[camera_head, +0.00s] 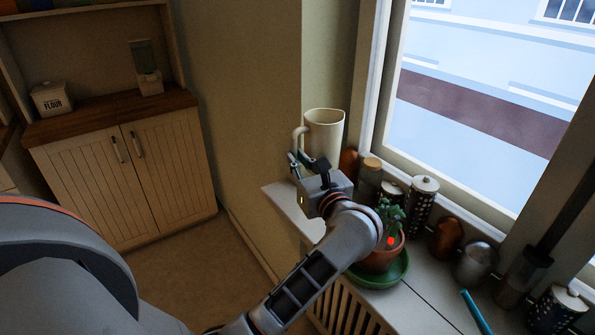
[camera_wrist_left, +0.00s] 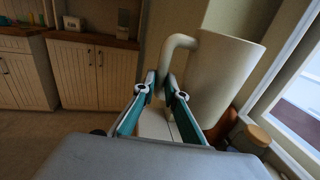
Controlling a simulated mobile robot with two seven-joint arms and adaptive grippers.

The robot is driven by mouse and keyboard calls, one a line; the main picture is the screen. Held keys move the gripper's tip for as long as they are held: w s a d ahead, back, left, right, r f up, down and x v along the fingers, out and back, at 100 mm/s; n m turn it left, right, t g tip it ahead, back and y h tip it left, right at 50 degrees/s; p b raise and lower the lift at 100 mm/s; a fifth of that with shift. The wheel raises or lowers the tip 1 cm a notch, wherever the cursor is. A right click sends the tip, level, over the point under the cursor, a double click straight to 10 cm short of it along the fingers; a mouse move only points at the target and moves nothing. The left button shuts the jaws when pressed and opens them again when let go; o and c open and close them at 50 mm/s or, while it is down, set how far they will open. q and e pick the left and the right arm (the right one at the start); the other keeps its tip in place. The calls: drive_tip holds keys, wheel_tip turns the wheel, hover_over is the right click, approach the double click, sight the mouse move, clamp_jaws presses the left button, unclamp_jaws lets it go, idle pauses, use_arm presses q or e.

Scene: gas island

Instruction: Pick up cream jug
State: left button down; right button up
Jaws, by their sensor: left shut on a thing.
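The cream jug (camera_head: 323,135) is upright at the far end of the window sill, against the wall corner. Its handle faces left. In the left wrist view the jug (camera_wrist_left: 222,80) fills the upper right, with its handle (camera_wrist_left: 176,44) curving down to the fingers. My left gripper (camera_head: 304,160) is shut on the jug's handle, and its teal fingers (camera_wrist_left: 161,88) pinch near the handle's lower end. The jug's base is partly hidden by my gripper, so I cannot tell whether it touches the sill. My right gripper is not in view.
A potted plant (camera_head: 390,243) on a green saucer (camera_head: 384,276) stands beside my left forearm. Dotted canisters (camera_head: 422,205), a wooden-lidded jar (camera_head: 369,180) and copper and silver pieces line the window. A cabinet (camera_head: 125,165) with a flour tin (camera_head: 51,99) stands left across open floor.

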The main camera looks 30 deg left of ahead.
sight(295, 139)
use_arm(q)
drive_tip(key=shift+r, duration=2.3)
